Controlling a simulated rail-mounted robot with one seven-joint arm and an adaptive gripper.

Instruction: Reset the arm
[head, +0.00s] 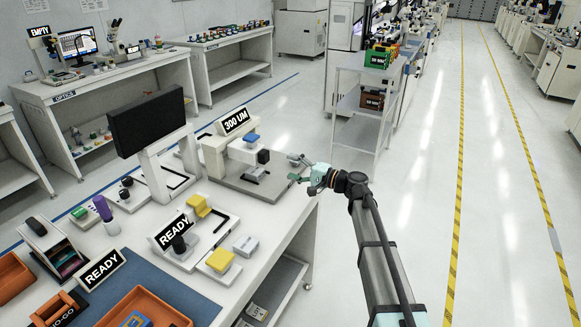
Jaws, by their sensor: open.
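My arm reaches up from the lower right, and my gripper (295,169) is at its far end, pointing left. The gripper is open, with its two fingers apart. I see nothing held between them. It shows at the right end of the near white bench (262,235), just right of the machine labelled 300 UM (215,157). Whether it touches the machine's grey base plate (232,184) cannot be told from this one view.
A black monitor (148,121), READY signs (101,269), yellow-topped blocks (220,260) and orange bins (148,307) crowd the bench. A grey cart (351,134) with green and brown bins stands behind the gripper. The aisle floor (489,190) on the right is clear.

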